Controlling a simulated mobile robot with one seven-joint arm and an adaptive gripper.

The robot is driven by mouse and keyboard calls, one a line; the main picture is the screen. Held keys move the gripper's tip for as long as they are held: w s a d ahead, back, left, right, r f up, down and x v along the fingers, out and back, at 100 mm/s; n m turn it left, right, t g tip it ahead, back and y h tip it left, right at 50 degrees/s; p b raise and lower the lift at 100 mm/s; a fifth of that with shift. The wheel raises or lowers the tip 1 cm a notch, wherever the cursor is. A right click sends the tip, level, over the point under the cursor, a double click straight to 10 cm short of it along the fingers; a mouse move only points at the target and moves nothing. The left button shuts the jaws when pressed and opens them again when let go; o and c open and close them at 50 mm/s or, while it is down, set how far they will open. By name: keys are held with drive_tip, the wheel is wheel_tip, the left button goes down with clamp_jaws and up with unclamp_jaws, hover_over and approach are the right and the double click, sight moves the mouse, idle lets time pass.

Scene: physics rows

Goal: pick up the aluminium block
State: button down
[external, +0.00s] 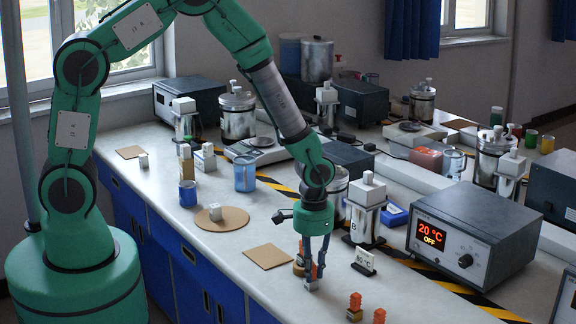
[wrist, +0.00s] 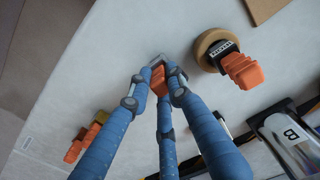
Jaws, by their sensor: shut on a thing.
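My gripper (external: 313,268) points down at the front part of the white bench. Its blue fingers are closed around a small silver-grey block with an orange knob, which looks like the aluminium block (external: 311,284). In the wrist view the fingers (wrist: 160,72) surround the orange knob, and the grey block (wrist: 156,61) shows at their tips. The block is low, at or close to the bench top; I cannot tell whether it touches. The fingers hide part of it.
A round tan piece with a black label and orange knob (wrist: 241,69) stands close beside the held block. Two orange-knobbed blocks (external: 355,306) (external: 379,316) stand at the front. An "80 °C" sign (external: 364,262) and a metal vessel marked B (external: 365,217) are behind. A cork mat (external: 267,256) lies left.

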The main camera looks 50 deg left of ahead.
drive_tip(key=shift+r, duration=0.1)
drive_tip(key=shift+r, duration=0.5)
drive_tip(key=r, duration=0.1)
drive_tip(key=r+p, duration=0.1)
drive_tip(key=shift+s+a+r, duration=0.1)
drive_tip(key=shift+s+r, duration=0.2)
drive_tip(key=shift+s, duration=0.1)
drive_tip(key=s+a, duration=0.2)
drive_tip(key=s, duration=0.5)
drive_tip(key=s+a+r+p, duration=0.1)
drive_tip(key=s+a, duration=0.2)
drive_tip(key=s, duration=0.4)
drive_tip(key=shift+s, duration=0.2)
drive_tip(key=shift+r, duration=0.1)
